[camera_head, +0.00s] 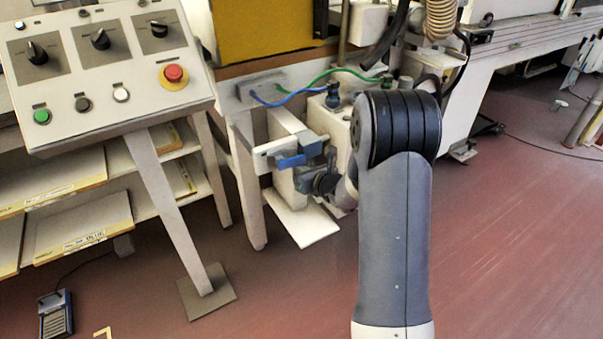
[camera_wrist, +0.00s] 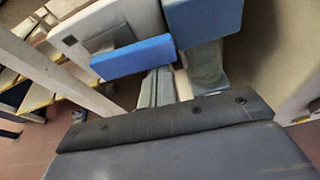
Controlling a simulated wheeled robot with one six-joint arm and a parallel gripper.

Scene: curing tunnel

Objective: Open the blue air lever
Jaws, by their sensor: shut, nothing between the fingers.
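The blue air lever (camera_head: 291,161) sticks out sideways at the front of a pale bracket on the machine. In the wrist view the lever is a flat blue bar (camera_wrist: 133,58), with a larger blue block (camera_wrist: 203,20) to its upper right. My gripper (camera_head: 312,178) is close below and to the right of the lever in the head view, partly hidden by my arm. In the wrist view its grey fingers (camera_wrist: 170,82) are together and empty, near the bar's right end. I cannot tell whether they touch the lever.
A control panel (camera_head: 105,60) with knobs and a red emergency button (camera_head: 174,74) stands at left on a slanted post. Blue and green hoses (camera_head: 300,92) run above the lever. Shelves (camera_head: 70,185) stand behind the panel. A foot pedal (camera_head: 56,314) lies on the floor, which is open at right.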

